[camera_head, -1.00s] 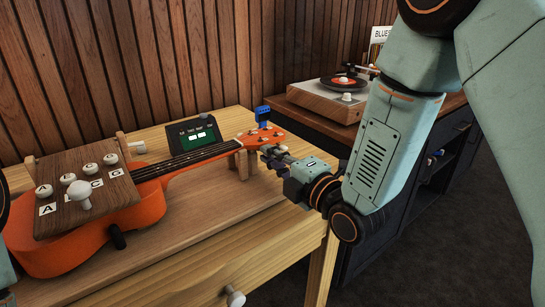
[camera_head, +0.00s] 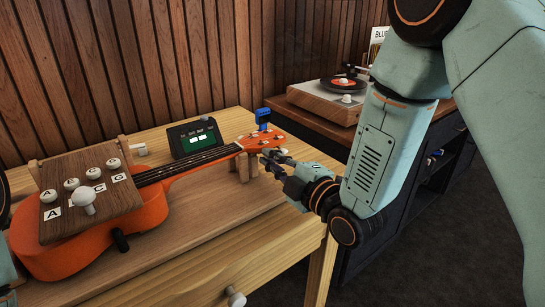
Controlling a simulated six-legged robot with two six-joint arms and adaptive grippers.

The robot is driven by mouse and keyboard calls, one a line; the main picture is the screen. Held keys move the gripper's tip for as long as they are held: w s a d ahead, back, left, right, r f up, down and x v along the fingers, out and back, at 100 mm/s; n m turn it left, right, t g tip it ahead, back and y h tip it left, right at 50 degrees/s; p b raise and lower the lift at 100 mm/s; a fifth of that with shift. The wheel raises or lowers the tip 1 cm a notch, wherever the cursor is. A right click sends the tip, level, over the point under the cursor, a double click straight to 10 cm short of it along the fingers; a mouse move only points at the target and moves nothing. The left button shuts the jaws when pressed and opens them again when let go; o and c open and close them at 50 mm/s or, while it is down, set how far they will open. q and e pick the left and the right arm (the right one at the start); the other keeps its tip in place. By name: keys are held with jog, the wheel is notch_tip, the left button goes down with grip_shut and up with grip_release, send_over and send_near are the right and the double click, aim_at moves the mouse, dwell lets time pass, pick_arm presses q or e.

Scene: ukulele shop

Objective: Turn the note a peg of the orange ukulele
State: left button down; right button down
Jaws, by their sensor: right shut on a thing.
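The orange ukulele (camera_head: 142,226) lies on its back on the wooden bench, its neck pointing right and its headstock (camera_head: 262,141) at the bench's far right end. My right gripper (camera_head: 270,160) is at the near side of the headstock, shut on a small tuning peg there. The peg is mostly hidden by the fingers, and I cannot read which note it belongs to. A blue clip-on piece (camera_head: 262,115) stands on the headstock. My left gripper is out of view; only bits of my left arm show at the left edge.
A wooden board (camera_head: 88,197) with lettered knobs sits over the ukulele's body. A dark tuner box (camera_head: 194,137) with a lit green screen stands behind the neck. A turntable (camera_head: 325,97) stands on the dark cabinet at the back right. The bench front (camera_head: 215,262) is clear.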

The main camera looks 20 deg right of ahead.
jog(key=shift+m+p, duration=0.3)
jog(key=shift+m, duration=0.8)
jog(key=c, duration=1.4)
grip_release()
jog(key=shift+c, duration=0.2)
jog(key=shift+s+d, duration=0.1)
jog(key=shift+v, duration=3.65)
